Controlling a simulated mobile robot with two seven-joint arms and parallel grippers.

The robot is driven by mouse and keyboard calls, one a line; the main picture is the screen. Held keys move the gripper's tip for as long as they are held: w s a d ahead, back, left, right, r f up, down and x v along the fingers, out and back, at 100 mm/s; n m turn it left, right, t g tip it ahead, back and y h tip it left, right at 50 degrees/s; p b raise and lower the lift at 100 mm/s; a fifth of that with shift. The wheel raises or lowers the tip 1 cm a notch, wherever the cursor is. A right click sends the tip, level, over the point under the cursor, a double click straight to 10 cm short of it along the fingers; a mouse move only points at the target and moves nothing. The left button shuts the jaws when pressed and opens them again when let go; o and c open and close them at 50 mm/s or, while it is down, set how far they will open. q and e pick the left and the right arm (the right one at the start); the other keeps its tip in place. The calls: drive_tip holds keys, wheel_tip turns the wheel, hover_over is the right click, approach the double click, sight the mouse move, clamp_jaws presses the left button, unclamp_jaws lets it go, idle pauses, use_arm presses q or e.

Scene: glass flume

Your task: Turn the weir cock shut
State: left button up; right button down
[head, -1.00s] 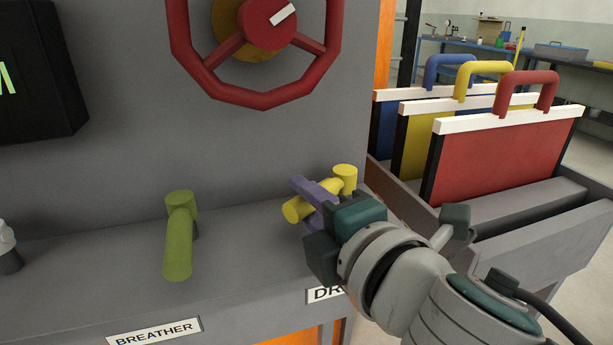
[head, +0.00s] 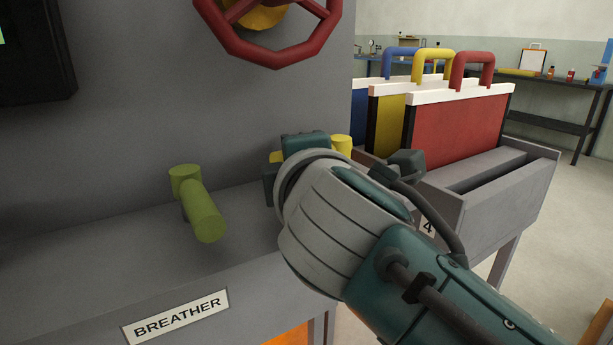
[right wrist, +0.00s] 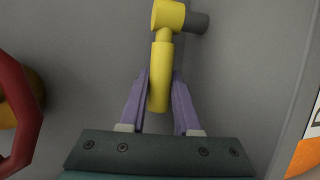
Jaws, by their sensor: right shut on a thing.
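A yellow cock (head: 341,145) is on the grey panel, mostly behind my right arm in the head view. In the right wrist view its round knob, dark stem and yellow lever (right wrist: 160,88) show clearly. My right gripper (right wrist: 162,84) is shut on the lever, one purple finger on each side. A green cock (head: 197,204) stands to the left, its lever pointing down and slightly right, with a BREATHER label (head: 176,316) below. No label reading weir is visible, so I cannot tell which cock bears that name. My left gripper is not in view.
A red handwheel (head: 271,55) is above the cocks and shows at the left in the right wrist view (right wrist: 18,115). A grey rack (head: 500,200) at the right holds blue, yellow and red (head: 459,135) handled boards. A dark box (head: 35,60) is upper left.

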drive_tip(key=shift+w+a+m+h, duration=0.1)
drive_tip(key=shift+m+h, duration=0.2)
drive_tip(key=c, duration=0.6)
unclamp_jaws()
drive_tip(key=shift+w, duration=0.1)
